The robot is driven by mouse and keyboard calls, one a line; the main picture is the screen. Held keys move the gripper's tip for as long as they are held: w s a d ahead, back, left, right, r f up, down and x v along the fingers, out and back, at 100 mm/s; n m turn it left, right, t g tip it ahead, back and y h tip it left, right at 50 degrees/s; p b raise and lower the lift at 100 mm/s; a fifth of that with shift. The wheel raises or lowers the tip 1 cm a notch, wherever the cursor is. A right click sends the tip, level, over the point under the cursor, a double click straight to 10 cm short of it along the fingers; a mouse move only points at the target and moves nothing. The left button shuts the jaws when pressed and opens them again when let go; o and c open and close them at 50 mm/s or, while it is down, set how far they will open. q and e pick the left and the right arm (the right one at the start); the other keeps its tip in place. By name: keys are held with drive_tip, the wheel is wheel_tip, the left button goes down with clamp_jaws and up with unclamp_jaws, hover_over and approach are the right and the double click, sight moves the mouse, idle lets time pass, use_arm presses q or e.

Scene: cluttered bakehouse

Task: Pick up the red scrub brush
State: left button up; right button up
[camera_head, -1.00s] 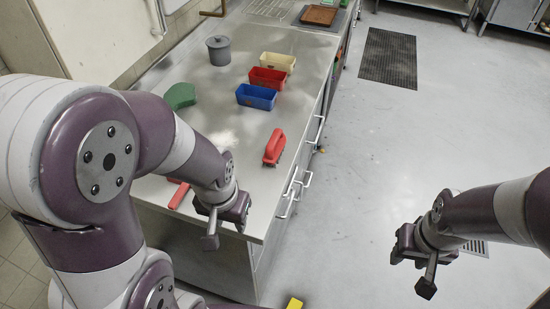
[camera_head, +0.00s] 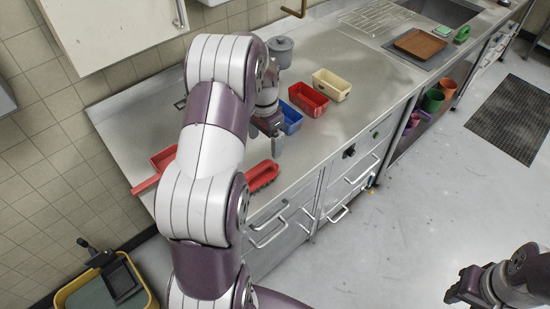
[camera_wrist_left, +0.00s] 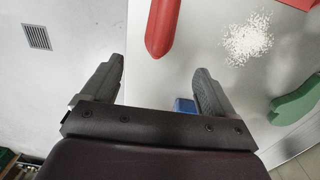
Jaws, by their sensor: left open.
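The red scrub brush (camera_head: 262,176) lies on the steel counter near its front edge, partly behind my left arm in the head view. Its rounded red end also shows at the top of the left wrist view (camera_wrist_left: 162,28). My left gripper (camera_head: 274,138) is above the counter, between the brush and the blue bin. In the left wrist view its two fingers (camera_wrist_left: 155,88) are spread with nothing between them; the brush is beyond them, apart from them. My right gripper (camera_head: 466,292) is at the lower right over the floor; its jaw opening is unclear.
Blue (camera_head: 291,119), red (camera_head: 308,99) and cream (camera_head: 332,86) bins stand in a row behind the brush. A red dustpan (camera_head: 148,183) lies left. White granules (camera_wrist_left: 248,38) and a green object (camera_wrist_left: 296,103) show in the wrist view.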

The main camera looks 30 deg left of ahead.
sight(261, 164)
use_arm(q)
drive_tip(key=shift+s+a+f+p, duration=0.5)
drive_tip(key=shift+s+f, duration=0.15)
drive_tip(key=shift+s, duration=0.15)
drive_tip(key=f, duration=0.1)
drive_tip(key=d+f, duration=0.1)
drive_tip(key=f+p, duration=0.1)
drive_tip(key=shift+s+d, duration=0.25)
drive_tip(key=shift+s, duration=0.15)
drive_tip(key=f, duration=0.1)
drive_tip(key=f+p, duration=0.1)
drive_tip(key=a+f+p, duration=0.1)
drive_tip(key=f, duration=0.1)
drive_tip(key=shift+w+f, duration=0.1)
drive_tip(key=shift+w, duration=0.3)
drive_tip(key=f, duration=0.2)
drive_tip(key=shift+s+d+f+p, duration=0.1)
drive_tip(key=shift+s+f+p, duration=0.1)
drive_tip(key=shift+f+p, duration=0.15)
drive_tip(key=shift+d+f, duration=0.2)
use_arm(e)
drive_tip(key=r, duration=0.1)
drive_tip(key=s+r, duration=0.1)
drive_tip(key=r, duration=0.1)
drive_tip(key=d+r, duration=0.1)
drive_tip(key=shift+s+d+r, duration=0.1)
drive_tip(key=shift+s+r, duration=0.15)
drive_tip(key=shift+r, duration=0.15)
